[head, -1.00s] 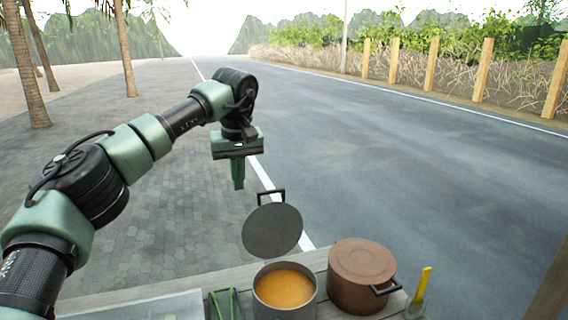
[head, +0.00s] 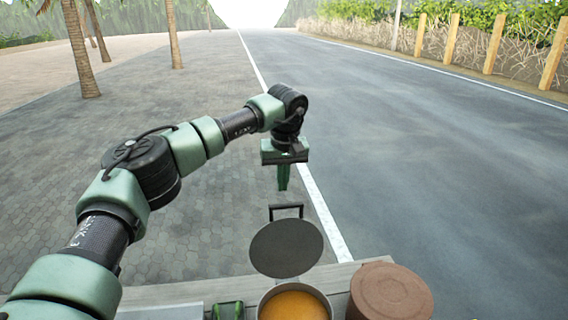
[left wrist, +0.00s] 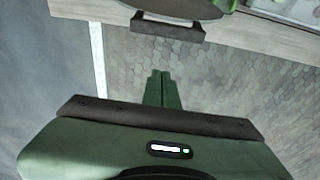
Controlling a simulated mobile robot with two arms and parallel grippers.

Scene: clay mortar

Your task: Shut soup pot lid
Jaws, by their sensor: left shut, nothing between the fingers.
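A grey soup pot (head: 268,299) with orange soup inside stands at the front edge of the head view, partly cut off. Its round dark lid (head: 287,248) stands raised and tilted up behind the opening, so the pot is open. The lid's black handle (head: 286,207) is at the top, and it also shows in the left wrist view (left wrist: 163,25). My left gripper (head: 284,188) points down just above and behind the handle, apart from it. Its fingers (left wrist: 162,76) are together and hold nothing. My right gripper is not in view.
A brown lidded pot (head: 391,292) stands close to the right of the soup pot. A green item (head: 228,310) and a pale tray (head: 160,312) lie to its left on the wooden table (head: 170,292). The space behind the table is open.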

